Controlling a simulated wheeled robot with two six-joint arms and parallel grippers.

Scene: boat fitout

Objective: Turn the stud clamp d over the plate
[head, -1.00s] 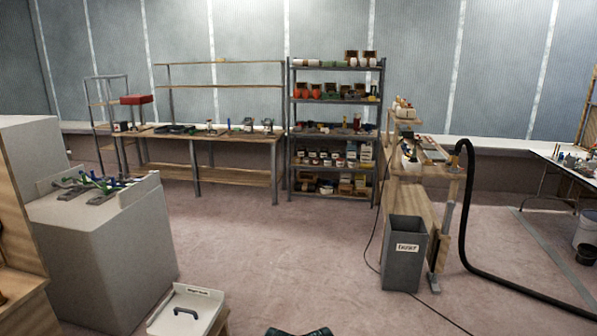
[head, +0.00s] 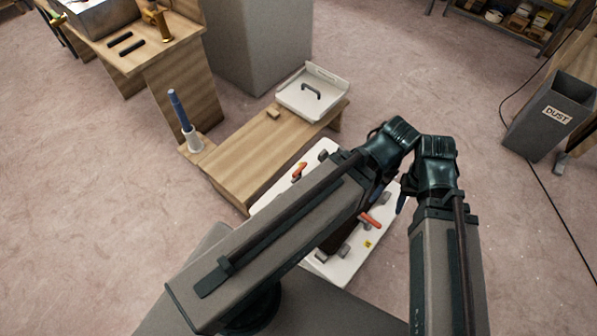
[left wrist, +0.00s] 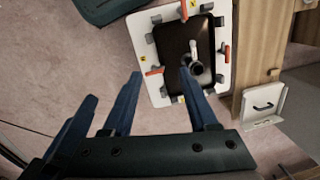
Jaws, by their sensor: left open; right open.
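A white panel (left wrist: 142,45) holds a dark plate (left wrist: 178,38) with a grey and black fitting (left wrist: 194,64) near its middle. I cannot tell which is clamp d. In the head view my arms hide much of the panel (head: 348,262); one red handle (head: 370,219) shows between them. My left gripper (left wrist: 160,73) is open and empty above the panel. My right gripper (head: 402,196) is open, its blue fingers partly hidden.
A wooden bench (head: 250,163) with a white tray (head: 297,101) adjoins the panel. A blue-handled tool (head: 180,112) stands at the bench's left end. The dust bin (head: 545,120) and a cable are at the right. Floor between is clear.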

